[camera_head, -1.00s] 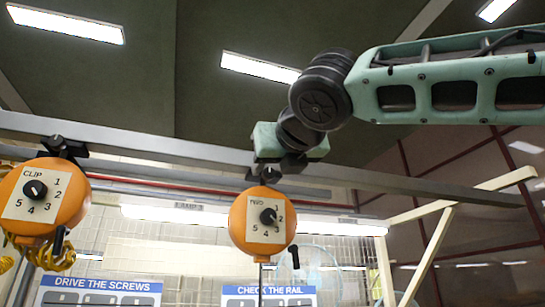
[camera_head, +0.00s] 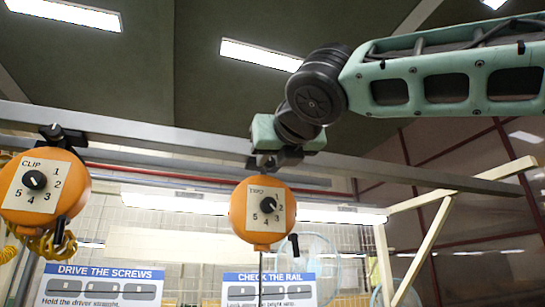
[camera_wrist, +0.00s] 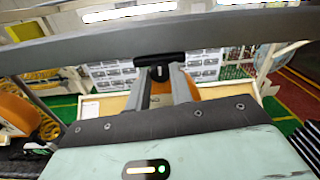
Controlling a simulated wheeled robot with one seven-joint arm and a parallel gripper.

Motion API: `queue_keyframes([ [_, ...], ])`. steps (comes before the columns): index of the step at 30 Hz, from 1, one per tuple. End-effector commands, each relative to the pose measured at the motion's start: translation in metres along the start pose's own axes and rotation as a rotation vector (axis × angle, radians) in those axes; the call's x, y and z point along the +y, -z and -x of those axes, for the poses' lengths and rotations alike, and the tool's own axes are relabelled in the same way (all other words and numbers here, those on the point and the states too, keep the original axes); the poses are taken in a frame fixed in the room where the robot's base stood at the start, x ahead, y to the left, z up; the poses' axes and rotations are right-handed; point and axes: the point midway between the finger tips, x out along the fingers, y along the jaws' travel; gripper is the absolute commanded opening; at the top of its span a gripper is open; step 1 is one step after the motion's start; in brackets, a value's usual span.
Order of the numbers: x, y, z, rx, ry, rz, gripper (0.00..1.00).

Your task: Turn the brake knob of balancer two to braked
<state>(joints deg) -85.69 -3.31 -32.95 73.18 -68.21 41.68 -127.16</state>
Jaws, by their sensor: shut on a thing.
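Balancer two (camera_head: 250,238) is an orange round housing labelled "TWO", hanging from the grey rail (camera_head: 375,168). Its face has a black dial pointer (camera_head: 268,205) with numbers; a black handle (camera_head: 294,243) hangs at its lower right. My gripper (camera_head: 275,160) is at the black hanger above the housing, just below the rail. In the wrist view the gripper's two grey fingers (camera_wrist: 165,88) close around a small black knob (camera_wrist: 160,73) under a black bar (camera_wrist: 159,58). The orange housing (camera_wrist: 184,85) shows behind. The knob's setting is too small to tell, and my gripper hides it in the head view.
Balancer "CLIP" (camera_head: 72,190) hangs to the left on the same rail, with a black round knob (camera_head: 54,131) on its hanger and a coiled yellow hose below. Signs (camera_head: 100,275) stand behind. The rail passes close to my gripper.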

Motion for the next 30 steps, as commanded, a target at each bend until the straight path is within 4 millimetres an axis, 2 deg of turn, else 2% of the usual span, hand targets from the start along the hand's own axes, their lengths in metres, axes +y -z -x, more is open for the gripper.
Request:
queue_keyframes([
  [8,-0.0025,0.0007,-0.0004,0.003,0.004,-0.169,0.0],
  [30,-0.0025,0.0005,-0.0001,0.018,-0.002,-0.868,0.0],
])
